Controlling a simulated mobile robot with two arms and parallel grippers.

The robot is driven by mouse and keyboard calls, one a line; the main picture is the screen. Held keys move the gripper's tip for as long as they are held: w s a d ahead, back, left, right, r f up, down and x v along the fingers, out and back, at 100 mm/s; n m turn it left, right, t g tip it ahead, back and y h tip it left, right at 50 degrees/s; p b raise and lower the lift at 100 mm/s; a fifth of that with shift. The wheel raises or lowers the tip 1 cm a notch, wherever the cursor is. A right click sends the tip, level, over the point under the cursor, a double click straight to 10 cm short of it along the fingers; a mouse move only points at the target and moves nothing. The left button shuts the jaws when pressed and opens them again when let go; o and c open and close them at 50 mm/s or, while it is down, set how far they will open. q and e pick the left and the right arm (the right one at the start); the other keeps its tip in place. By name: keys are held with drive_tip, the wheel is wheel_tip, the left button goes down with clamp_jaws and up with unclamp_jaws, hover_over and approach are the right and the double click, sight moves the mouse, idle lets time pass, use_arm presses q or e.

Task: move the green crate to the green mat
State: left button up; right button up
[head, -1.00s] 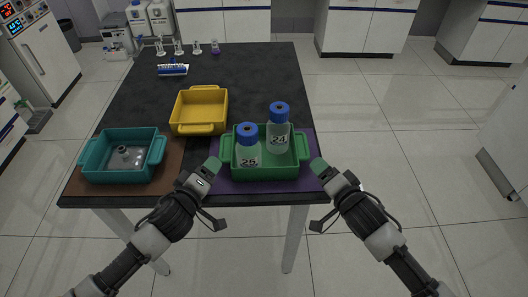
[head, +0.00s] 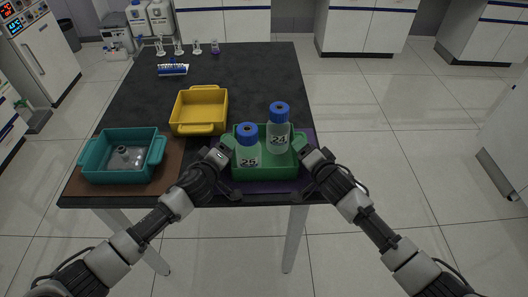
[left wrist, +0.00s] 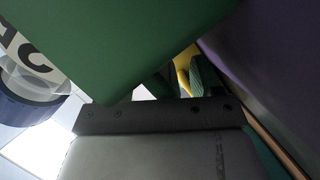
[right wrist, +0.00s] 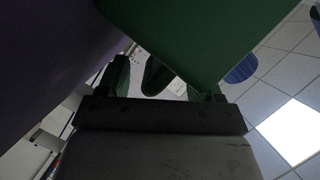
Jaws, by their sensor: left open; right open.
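The green crate (head: 268,173) stands on a purple mat (head: 264,187) at the table's front right. It holds bottle 25 (head: 247,156) and bottle 24 (head: 278,132), both blue-capped and upright. My left gripper (head: 226,146) is open at the crate's left handle; my right gripper (head: 301,148) is open at its right handle. The crate's wall fills much of the left wrist view (left wrist: 120,45) and the right wrist view (right wrist: 195,35). Whether the fingers touch the handles is hidden. I see no green mat.
A yellow crate (head: 199,129) stands behind and left. A teal crate (head: 120,177) with a small glass piece stands on a brown mat (head: 171,168) at the front left. A blue rack (head: 173,70) and glassware are at the table's far end. The back right of the table is clear.

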use_arm(q)
drive_tip(key=c, duration=1.1)
use_arm(e)
drive_tip(key=c, duration=1.1)
use_arm(q)
drive_tip(key=shift+r, duration=0.15)
drive_tip(key=shift+c, duration=0.2)
use_arm(e)
drive_tip(key=shift+r, duration=0.1)
drive_tip(key=shift+c, duration=0.2)
